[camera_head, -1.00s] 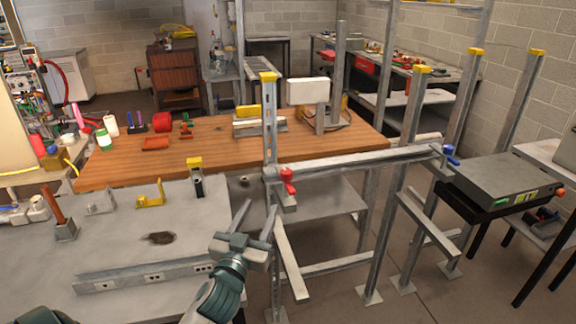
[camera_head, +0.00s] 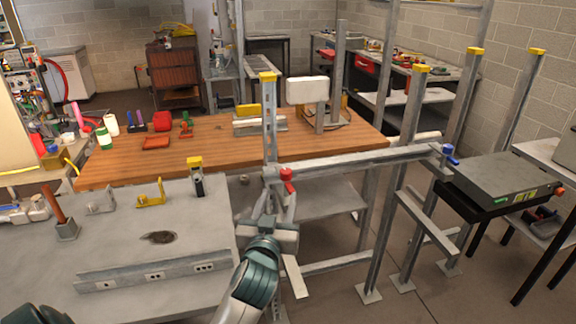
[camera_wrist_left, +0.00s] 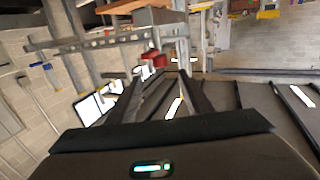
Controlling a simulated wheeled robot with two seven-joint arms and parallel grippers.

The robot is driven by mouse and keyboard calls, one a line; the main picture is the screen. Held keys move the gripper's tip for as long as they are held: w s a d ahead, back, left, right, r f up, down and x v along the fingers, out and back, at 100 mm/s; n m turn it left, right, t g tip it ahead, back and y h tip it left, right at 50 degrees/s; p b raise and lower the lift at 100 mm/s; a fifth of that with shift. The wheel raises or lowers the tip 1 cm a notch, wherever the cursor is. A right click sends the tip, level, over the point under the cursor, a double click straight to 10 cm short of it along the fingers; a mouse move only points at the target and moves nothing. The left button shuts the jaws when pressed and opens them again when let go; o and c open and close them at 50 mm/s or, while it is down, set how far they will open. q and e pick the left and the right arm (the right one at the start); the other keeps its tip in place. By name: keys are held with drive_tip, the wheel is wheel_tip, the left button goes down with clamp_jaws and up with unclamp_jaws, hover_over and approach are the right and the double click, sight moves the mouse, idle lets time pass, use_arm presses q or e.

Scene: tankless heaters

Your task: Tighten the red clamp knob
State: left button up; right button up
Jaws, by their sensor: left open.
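The red clamp knob (camera_head: 287,175) sits on the clamp where the slotted upright post (camera_head: 270,130) meets the long grey horizontal beam (camera_head: 350,160). My left gripper (camera_head: 275,203) is just below the knob in the head view, its fingers pointing up towards it. It is open, with nothing visible between its fingers. In the left wrist view, the two dark fingers (camera_wrist_left: 163,78) stand apart, and the red knob (camera_wrist_left: 158,60) shows just beyond the tips, roughly between them. I cannot tell whether they touch it. My right gripper is not in view.
A blue clamp knob (camera_head: 448,150) is at the beam's right end. A grey bench (camera_head: 130,220) with brackets lies left of my left arm, and a wooden table (camera_head: 210,150) stands behind. Posts and braces crowd the right side.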

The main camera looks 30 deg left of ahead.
sight(287, 169)
use_arm(q)
drive_tip(key=p+x, duration=0.4)
drive_tip(key=x, duration=1.1)
drive_tip(key=shift+w+a, duration=0.1)
drive_tip(key=shift+w, duration=0.05)
drive_tip(key=shift+w+a+p, duration=0.15)
drive_tip(key=shift+w+p, duration=0.15)
drive_tip(key=shift+w, duration=0.15)
drive_tip(key=shift+c, duration=0.4)
drive_tip(key=c, duration=1)
